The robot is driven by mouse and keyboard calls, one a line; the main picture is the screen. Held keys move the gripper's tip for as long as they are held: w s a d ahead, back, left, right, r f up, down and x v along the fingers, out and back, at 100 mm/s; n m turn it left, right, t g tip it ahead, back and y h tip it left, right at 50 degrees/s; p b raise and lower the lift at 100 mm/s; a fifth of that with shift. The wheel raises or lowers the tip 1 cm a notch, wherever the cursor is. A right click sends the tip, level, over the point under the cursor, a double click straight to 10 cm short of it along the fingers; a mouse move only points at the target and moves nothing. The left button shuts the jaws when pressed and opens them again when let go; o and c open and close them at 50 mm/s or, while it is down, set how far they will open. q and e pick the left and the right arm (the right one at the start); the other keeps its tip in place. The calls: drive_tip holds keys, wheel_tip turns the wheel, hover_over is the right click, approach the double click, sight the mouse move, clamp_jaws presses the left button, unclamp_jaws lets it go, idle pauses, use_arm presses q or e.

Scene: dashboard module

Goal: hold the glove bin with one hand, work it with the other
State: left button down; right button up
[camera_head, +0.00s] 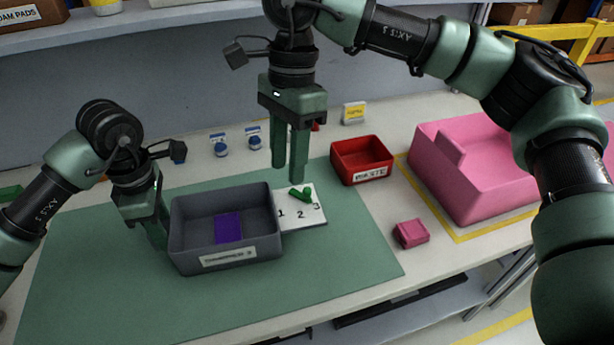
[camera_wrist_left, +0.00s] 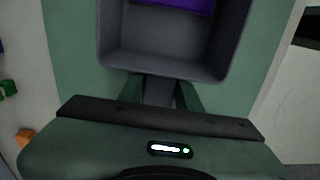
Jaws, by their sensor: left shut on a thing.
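The grey open bin (camera_head: 192,250), which I take as the glove bin, stands on the green mat with a printed label on its front. A flat purple piece (camera_head: 228,228) lies inside; part of it shows at the top of the left wrist view (camera_wrist_left: 185,4). My left gripper (camera_head: 160,236) is shut on the bin's left wall; its fingers meet the wall in the left wrist view (camera_wrist_left: 160,92). My right gripper (camera_head: 290,176) points down above the white numbered card, behind and right of the bin. Its fingers look close together; whether they touch is unclear.
The white card (camera_head: 312,218) carries a small green piece (camera_head: 300,194). A red labelled bin (camera_head: 362,156), a pink block (camera_head: 411,233) and a large pink bin (camera_head: 475,195) stand to the right. Two blue-and-white items (camera_head: 221,150) are behind. The mat's front (camera_head: 300,285) is clear.

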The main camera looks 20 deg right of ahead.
sight(307, 189)
drive_tip(key=w+d+r+t+h, duration=0.1)
drive_tip(key=w+d+r+t, duration=0.1)
drive_tip(key=w+d+r, duration=0.15)
drive_tip(key=shift+m, duration=0.4)
drive_tip(key=f, duration=1.2)
drive_tip(key=shift+s+d, duration=0.2)
drive_tip(key=shift+d, duration=0.15)
drive_tip(key=shift+r, duration=0.1)
clamp_jaws()
